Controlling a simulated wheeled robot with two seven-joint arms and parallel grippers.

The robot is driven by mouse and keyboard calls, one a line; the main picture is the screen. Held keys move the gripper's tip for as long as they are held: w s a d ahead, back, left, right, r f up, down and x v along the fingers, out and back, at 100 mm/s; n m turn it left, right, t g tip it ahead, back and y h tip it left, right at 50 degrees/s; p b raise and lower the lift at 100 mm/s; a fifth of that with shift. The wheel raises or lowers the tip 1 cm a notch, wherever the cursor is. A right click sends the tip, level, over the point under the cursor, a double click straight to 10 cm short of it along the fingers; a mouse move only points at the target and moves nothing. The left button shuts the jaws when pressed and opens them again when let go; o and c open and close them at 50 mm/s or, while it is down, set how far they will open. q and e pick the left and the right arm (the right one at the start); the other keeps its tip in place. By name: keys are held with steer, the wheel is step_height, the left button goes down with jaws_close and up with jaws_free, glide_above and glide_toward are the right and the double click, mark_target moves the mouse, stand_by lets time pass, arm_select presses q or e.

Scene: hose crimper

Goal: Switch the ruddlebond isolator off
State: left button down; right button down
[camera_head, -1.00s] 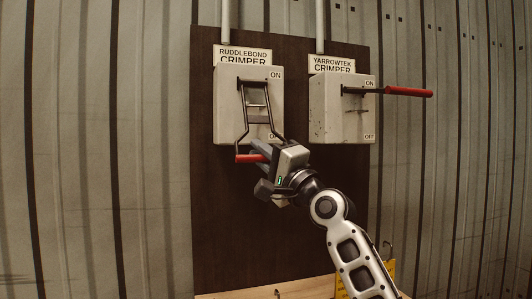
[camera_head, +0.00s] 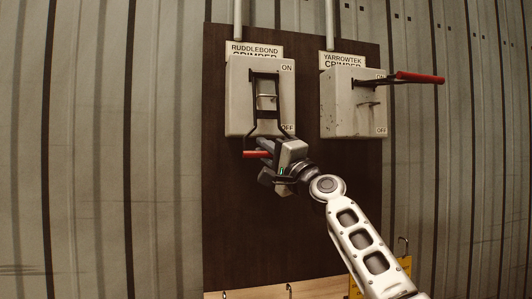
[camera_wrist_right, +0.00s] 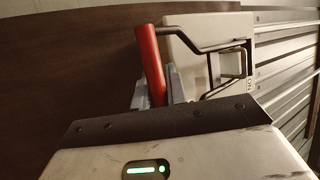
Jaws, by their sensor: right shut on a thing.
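The ruddlebond isolator is a pale grey box (camera_head: 236,100) on a dark board, with ON at its upper right and OFF at its lower right. Its black lever frame (camera_head: 252,118) hangs down over the front, with the red grip (camera_head: 254,154) just below the box's lower edge. My right gripper (camera_head: 266,149) is shut on this grip, below the OFF mark. In the right wrist view the red grip (camera_wrist_right: 149,58) runs between the fingers, and the bent lever arm leads to the box (camera_wrist_right: 190,32). The fingers partly hide the grip. My left gripper is out of view.
The yarrowtek isolator box (camera_head: 340,110) is close on the right, its red-gripped lever (camera_head: 420,77) sticking out near ON. A wooden strip with hooks (camera_head: 280,292) and a yellow tag (camera_head: 405,264) are below.

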steer(key=shift+s+r, duration=0.1)
steer(key=shift+r, duration=0.3)
steer(key=c, duration=1.4)
jaws_free()
steer(key=shift+f, duration=0.1)
steer(key=shift+d+f, duration=0.1)
steer(key=b+v, duration=0.1)
steer(key=v, duration=1.4)
steer(key=shift+s, duration=0.35)
steer(key=shift+d+f, duration=0.15)
